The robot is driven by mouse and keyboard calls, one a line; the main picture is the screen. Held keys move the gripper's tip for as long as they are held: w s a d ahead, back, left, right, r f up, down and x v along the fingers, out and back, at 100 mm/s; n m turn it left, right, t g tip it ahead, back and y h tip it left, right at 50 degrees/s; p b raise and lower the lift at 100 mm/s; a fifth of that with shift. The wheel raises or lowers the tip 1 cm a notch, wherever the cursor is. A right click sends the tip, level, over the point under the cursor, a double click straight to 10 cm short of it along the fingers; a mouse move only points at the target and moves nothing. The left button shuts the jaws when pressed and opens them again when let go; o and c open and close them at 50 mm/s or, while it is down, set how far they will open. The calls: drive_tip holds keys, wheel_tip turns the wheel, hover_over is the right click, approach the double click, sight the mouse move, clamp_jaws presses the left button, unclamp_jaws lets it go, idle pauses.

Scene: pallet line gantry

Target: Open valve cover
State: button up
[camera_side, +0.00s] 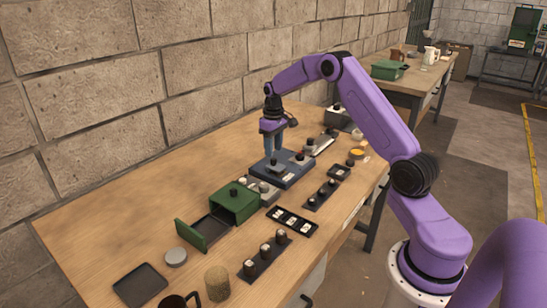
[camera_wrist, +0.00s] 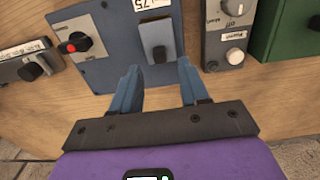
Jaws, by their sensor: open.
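A blue panel box (camera_side: 291,180) lies on the wooden bench below my gripper (camera_side: 273,153). In the wrist view the panel (camera_wrist: 108,70) carries a grey cover plate (camera_wrist: 150,30) with a dark knob on it, which I take to be the valve cover. The cover lies flat against the panel and looks closed. My gripper (camera_wrist: 158,78) is open and empty. Its two blue fingers are spread, with their tips near the knob's lower end.
In the side view, the green box (camera_side: 236,206) has an open drawer (camera_side: 192,234).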

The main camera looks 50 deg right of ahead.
sight(273, 158)
drive_tip(key=shift+f, duration=2.15)
clamp_jaws()
